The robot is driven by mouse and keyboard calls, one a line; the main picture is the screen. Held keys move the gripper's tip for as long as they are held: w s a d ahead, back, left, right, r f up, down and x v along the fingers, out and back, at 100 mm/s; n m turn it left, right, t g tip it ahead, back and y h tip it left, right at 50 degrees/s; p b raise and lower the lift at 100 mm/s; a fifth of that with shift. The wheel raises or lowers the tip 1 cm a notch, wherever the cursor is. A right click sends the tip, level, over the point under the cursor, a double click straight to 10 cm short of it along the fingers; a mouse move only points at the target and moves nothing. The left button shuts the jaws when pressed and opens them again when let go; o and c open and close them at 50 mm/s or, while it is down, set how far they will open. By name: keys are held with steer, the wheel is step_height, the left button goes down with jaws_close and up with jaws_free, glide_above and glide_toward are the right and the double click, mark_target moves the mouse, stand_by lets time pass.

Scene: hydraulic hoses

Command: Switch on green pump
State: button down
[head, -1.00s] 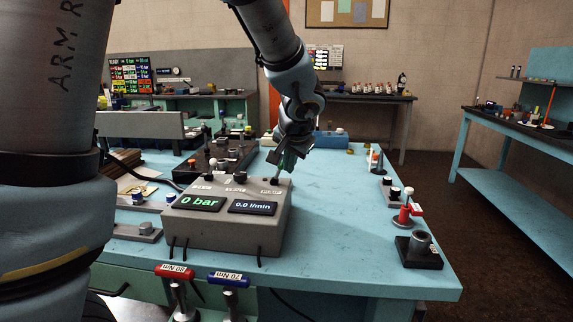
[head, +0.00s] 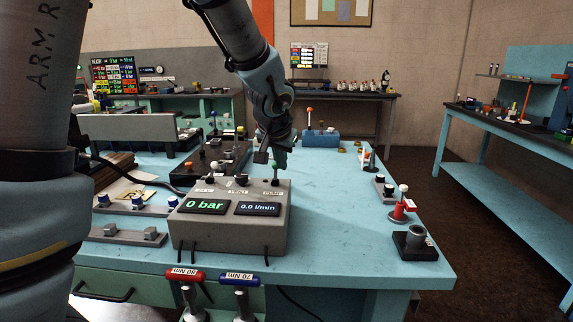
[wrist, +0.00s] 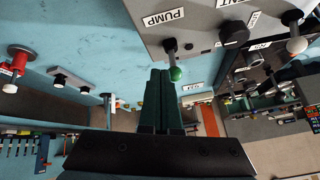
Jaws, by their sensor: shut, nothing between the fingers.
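The grey pump console (head: 232,240) stands on the blue bench, its displays reading 0 bar and 0.0 l/min. In the wrist view its PUMP switch, a small lever with a green knob (wrist: 175,74), sits by the PUMP label. The knob is right at the tips of my gripper (wrist: 163,72), on their right edge; I cannot tell whether they touch. My gripper is shut and empty. In the head view it (head: 279,163) is above the console's back right corner, and hides part of the switch.
On the console, a black knob (wrist: 233,33) and a white-knobbed lever (wrist: 297,44) stand beside the pump switch. A dark manifold block (head: 205,165) lies behind the console. Red and blue torque wrenches (head: 240,277) hang in front. The bench right of the console is mostly clear.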

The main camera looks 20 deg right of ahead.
steer(key=shift+w+a+r, duration=0.1)
steer(key=shift+w+a, duration=0.35)
steer(key=shift+a, duration=0.3)
steer(key=shift+r+p, duration=0.45)
steer(key=shift+r, duration=0.35)
